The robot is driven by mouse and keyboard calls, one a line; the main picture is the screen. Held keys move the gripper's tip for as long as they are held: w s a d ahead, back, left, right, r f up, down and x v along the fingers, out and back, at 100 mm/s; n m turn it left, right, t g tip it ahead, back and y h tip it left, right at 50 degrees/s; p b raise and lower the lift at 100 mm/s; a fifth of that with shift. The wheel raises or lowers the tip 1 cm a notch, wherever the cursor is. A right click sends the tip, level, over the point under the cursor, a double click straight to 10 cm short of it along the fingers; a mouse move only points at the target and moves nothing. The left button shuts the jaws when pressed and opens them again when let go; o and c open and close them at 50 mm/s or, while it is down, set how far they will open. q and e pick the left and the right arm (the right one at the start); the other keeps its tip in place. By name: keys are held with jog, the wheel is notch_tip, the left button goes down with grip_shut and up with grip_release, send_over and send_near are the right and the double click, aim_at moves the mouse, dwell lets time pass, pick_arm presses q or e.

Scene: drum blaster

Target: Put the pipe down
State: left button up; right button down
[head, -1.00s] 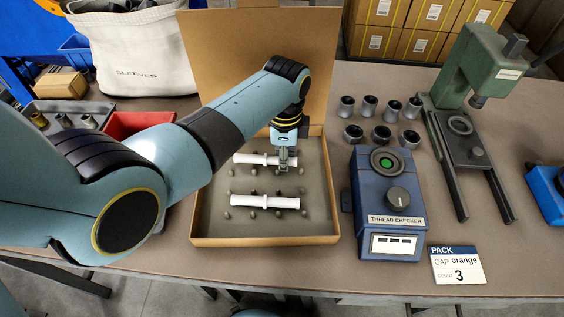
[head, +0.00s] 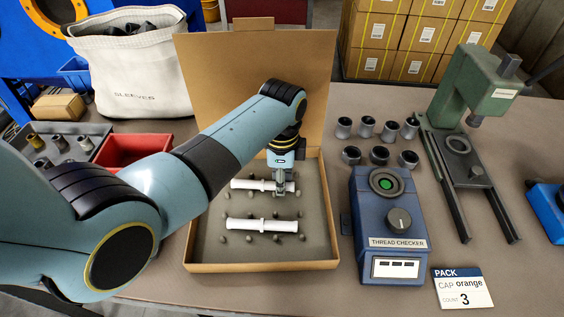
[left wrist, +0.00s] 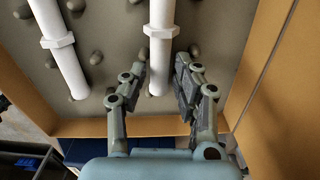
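A white pipe with a collar (head: 252,185) lies in the open cardboard box (head: 262,267), among the grey pegs of its insert. A second white pipe (head: 262,225) lies parallel, nearer the front. My left gripper (head: 281,188) points down at the right end of the far pipe. In the left wrist view the fingers of the left gripper (left wrist: 161,68) are parted, one on each side of that pipe (left wrist: 161,45), with narrow gaps. The second pipe (left wrist: 58,45) shows to the left there. My right gripper is not in view.
A blue thread checker (head: 388,225) stands right of the box, with several dark-rimmed caps (head: 379,155) behind it. A green press (head: 462,130) stands further right. A red bin (head: 132,150) and a sleeves bag (head: 130,75) are at left.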

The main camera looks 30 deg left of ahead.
pick_arm(q)
notch_tip(320, 180, up, 11)
jog(key=p, duration=0.1)
jog(key=shift+r, duration=0.1)
dwell(0.5)
